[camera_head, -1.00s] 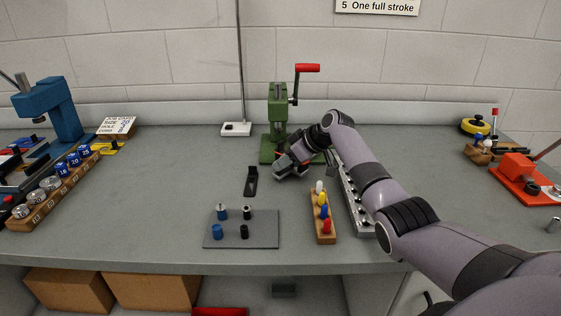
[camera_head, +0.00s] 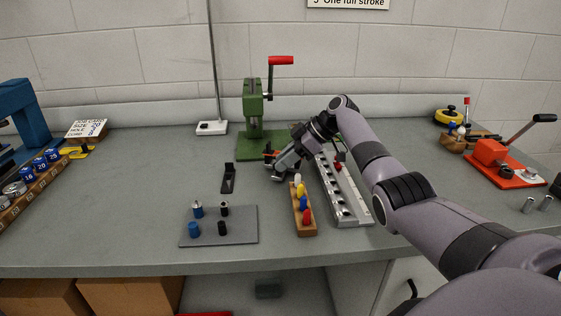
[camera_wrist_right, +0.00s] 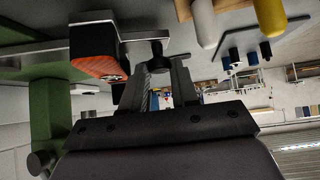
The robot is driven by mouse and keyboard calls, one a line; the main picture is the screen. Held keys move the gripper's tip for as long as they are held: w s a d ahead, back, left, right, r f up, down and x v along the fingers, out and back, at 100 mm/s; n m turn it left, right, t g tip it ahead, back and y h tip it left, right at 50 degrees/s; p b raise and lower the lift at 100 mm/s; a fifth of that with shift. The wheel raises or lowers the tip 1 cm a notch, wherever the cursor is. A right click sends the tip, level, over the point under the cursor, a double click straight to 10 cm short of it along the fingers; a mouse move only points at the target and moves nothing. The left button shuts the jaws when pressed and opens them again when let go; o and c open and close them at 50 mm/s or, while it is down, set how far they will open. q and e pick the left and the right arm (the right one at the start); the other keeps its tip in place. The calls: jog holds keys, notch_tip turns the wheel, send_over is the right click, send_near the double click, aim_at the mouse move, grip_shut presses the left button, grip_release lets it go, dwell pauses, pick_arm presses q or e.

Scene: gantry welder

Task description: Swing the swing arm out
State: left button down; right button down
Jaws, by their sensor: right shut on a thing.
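The green press (camera_head: 253,108) with a red-handled crank stands at the back of the bench. An orange block (camera_head: 268,152) shows low beside its column. In the right wrist view, a pale metal bar (camera_wrist_right: 140,38) runs beside the orange block (camera_wrist_right: 95,62) and carries a black knob (camera_wrist_right: 157,50); this looks like the swing arm. My right gripper (camera_head: 275,173) is in front of the press base, shut on the black knob; its fingers (camera_wrist_right: 160,75) largely hide the grip point. In the head view the bar is mostly hidden. My left gripper is not in view.
A wooden peg holder (camera_head: 303,222) and a long metal rail (camera_head: 345,195) lie close in front and right of my gripper. A grey peg plate (camera_head: 215,238) and a black bracket (camera_head: 229,178) are to the left. The bench's left middle is clear.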

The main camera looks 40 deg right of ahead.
jog(key=shift+s+d, duration=0.1)
jog(key=shift+d, duration=0.05)
dwell(0.4)
jog(key=c, duration=1.1)
grip_release()
jog(key=shift+s, duration=0.1)
jog(key=v, duration=0.7)
jog(key=shift+d, duration=0.1)
